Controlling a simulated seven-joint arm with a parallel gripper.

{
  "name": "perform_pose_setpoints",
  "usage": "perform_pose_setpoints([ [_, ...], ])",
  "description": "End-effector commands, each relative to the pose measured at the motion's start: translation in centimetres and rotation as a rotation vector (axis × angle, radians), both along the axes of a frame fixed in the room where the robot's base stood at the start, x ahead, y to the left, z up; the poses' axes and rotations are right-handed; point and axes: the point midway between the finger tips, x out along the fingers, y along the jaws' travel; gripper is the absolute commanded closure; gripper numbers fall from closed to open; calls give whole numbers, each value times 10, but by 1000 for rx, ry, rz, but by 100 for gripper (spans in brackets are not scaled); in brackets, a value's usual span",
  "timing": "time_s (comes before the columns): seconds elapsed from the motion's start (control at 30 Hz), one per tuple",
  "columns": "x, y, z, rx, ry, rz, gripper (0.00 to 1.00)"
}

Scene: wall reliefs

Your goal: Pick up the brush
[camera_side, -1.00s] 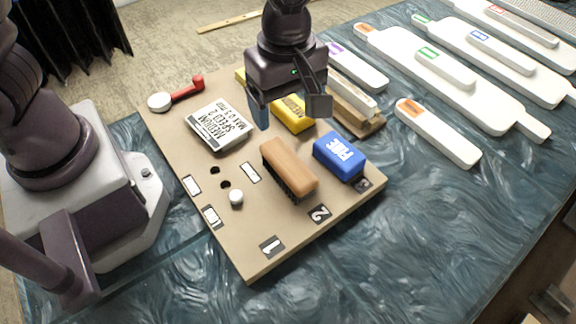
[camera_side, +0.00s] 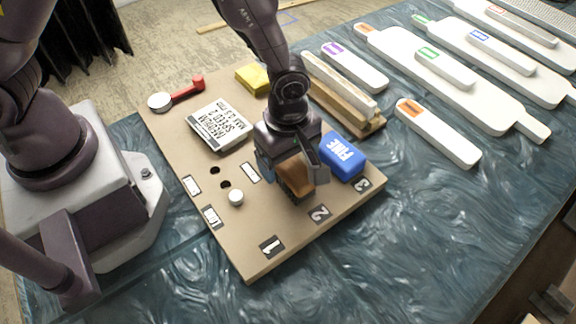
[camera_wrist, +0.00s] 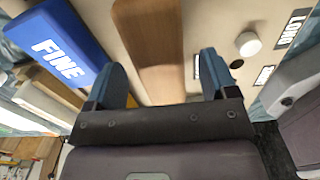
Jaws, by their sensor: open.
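The brush (camera_side: 297,178) has a brown wooden back and dark bristles and lies on the tan board (camera_side: 253,262). It also shows in the wrist view as a long wooden block (camera_wrist: 150,45). My gripper (camera_side: 292,173) is over the brush with its fingers on either side of it. In the wrist view the open fingers (camera_wrist: 165,75) straddle the near part of the wooden back, with gaps visible beside it. Part of the brush is hidden behind my gripper in the side view.
A blue block marked FINE (camera_side: 342,157) sits close to the right of the brush. A white knob (camera_side: 236,197) stands to its left. A white labelled block (camera_side: 218,125), a yellow block (camera_side: 253,79) and a red-handled tool (camera_side: 178,94) are farther back.

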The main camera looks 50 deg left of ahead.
Motion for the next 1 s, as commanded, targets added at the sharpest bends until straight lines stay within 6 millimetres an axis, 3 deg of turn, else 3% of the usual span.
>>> perform_pose_setpoints([
  [0.1, 0, 0, -9, -1, 1, 0, 21],
  [0.33, 0, 0, -10, -1, 0, -1, 21],
  [0.5, 0, 0, -10, -1, 0, -1, 60],
  [0.6, 0, 0, -10, -1, -1, -1, 77],
  [0.87, 0, -1, -7, -1, -2, -1, 77],
  [1.0, 1, -1, 9, -2, -6, -1, 77],
])
